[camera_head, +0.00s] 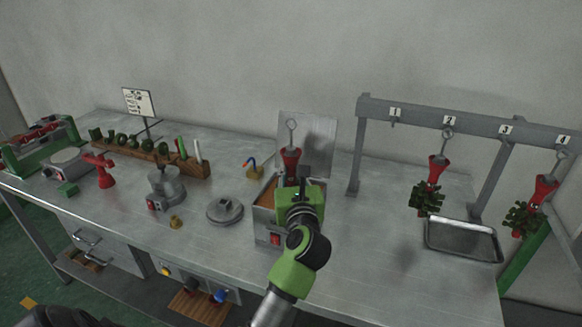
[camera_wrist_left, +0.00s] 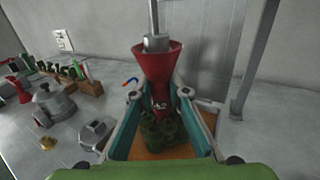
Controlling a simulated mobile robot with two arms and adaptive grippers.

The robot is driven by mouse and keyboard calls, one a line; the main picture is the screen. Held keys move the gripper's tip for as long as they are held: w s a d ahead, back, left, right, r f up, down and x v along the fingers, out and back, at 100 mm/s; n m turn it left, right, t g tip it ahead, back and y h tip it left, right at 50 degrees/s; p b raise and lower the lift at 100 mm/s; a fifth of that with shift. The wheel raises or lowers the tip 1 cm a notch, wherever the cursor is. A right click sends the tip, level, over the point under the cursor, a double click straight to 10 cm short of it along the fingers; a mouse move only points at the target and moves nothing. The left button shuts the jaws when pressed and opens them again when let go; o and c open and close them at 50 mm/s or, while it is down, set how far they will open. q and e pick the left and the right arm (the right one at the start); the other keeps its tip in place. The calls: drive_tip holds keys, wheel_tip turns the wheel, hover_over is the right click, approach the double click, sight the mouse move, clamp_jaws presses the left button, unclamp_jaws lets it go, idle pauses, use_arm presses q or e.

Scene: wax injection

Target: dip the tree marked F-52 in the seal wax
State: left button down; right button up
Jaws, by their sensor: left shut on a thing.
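My left gripper (camera_head: 303,176) is shut on a wax tree with a red funnel-shaped cup (camera_head: 291,155) and a metal hook on top. In the left wrist view the red cup (camera_wrist_left: 158,68) stands upright between the fingers, with a white mark that seems to read 52. Its green pieces (camera_wrist_left: 160,132) hang below, over the orange-brown wax of the grey tank (camera_head: 265,226). I cannot tell whether they touch the wax. The gripper hides much of the tank in the head view.
A grey rack (camera_head: 450,118) with numbered hooks stands at right, with two red-and-green trees (camera_head: 429,195) (camera_head: 532,204) on it. A metal tray (camera_head: 463,240) lies below. Left are a round lid (camera_head: 225,210), a small pot (camera_head: 165,188) and a wooden block (camera_head: 195,163). A grey panel stands behind the tank.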

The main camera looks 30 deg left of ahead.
sight(291, 139)
use_arm(q)
drive_tip(key=shift+f+b, duration=1.75)
drive_tip(key=shift+f, duration=0.7)
idle(1.6)
drive_tip(key=shift+r, duration=0.1)
idle(1.0)
wheel_tip(291, 139, up, 13)
drive_tip(key=p, duration=1.3)
drive_tip(key=shift+r, duration=0.15)
idle(0.8)
